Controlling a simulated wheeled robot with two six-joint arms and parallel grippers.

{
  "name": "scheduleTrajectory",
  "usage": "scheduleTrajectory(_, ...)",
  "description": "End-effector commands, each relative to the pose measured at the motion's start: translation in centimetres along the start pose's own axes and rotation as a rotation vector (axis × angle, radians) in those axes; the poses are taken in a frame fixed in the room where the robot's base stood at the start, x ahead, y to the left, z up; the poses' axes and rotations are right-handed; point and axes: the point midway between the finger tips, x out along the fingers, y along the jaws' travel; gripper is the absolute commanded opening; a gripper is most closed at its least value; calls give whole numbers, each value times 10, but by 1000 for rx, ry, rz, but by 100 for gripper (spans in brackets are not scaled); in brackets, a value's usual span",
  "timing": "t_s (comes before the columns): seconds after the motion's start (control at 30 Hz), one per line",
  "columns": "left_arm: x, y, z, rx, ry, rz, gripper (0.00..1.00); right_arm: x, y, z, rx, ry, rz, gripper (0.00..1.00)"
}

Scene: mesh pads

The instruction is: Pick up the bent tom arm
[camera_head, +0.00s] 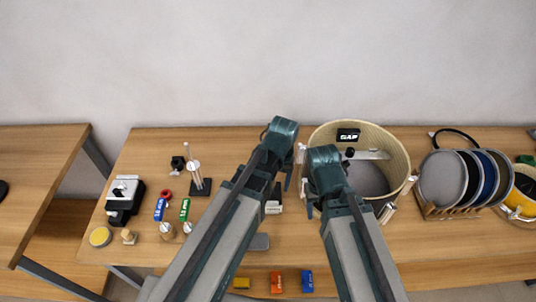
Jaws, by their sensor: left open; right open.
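A thin upright metal rod (188,158) and a short silver post stand at a black base (201,187) on the left half of the table. I cannot tell whether one of these is the bent tom arm. A pale metal piece (372,155) with a black knob shows inside the open drum shell, and its shape is unclear. My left gripper (283,172) is over the middle of the table, to the right of the rod. My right gripper (311,190) is at the drum's left side. Both are open, small and partly hidden by my arms; I see nothing held.
The drum shell (399,152) stands at the back right. A rack of round pads (442,178) is further right. A black-and-white device (124,192), blue (160,209) and green (185,209) labelled items and a yellow disc (100,236) lie left. Coloured blocks (276,282) are at the front.

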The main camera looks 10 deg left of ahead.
Motion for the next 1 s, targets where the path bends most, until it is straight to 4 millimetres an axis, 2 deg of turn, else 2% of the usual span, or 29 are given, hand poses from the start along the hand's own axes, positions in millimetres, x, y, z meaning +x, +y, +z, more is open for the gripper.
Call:
scheduleTrajectory(0.03, -34, -7, -15, -35, 2, 7, 65, -33, 3, 2, 1, 0, 0, 50)
scheduleTrajectory(0.1, -54, -14, -28, -81, 5, 17, 65, -54, 5, 3, 2, 0, -1, 50)
scheduleTrajectory(0.3, -102, -35, -59, -196, 12, 40, 65, -102, 10, 6, 5, 0, -1, 50)
scheduleTrajectory(0.4, -116, -43, -69, -236, 13, 49, 65, -117, 11, 7, 6, 0, -2, 50)
scheduleTrajectory(0.67, -129, -51, -79, -281, 16, 57, 65, -129, 12, 8, 7, 0, -2, 50)
scheduleTrajectory(0.87, -124, -51, -79, -283, 16, 58, 65, -125, 12, 7, 7, 0, -2, 50)
scheduleTrajectory(1.0, -113, -50, -79, -282, 16, 58, 65, -114, 11, 7, 6, 0, -1, 50)
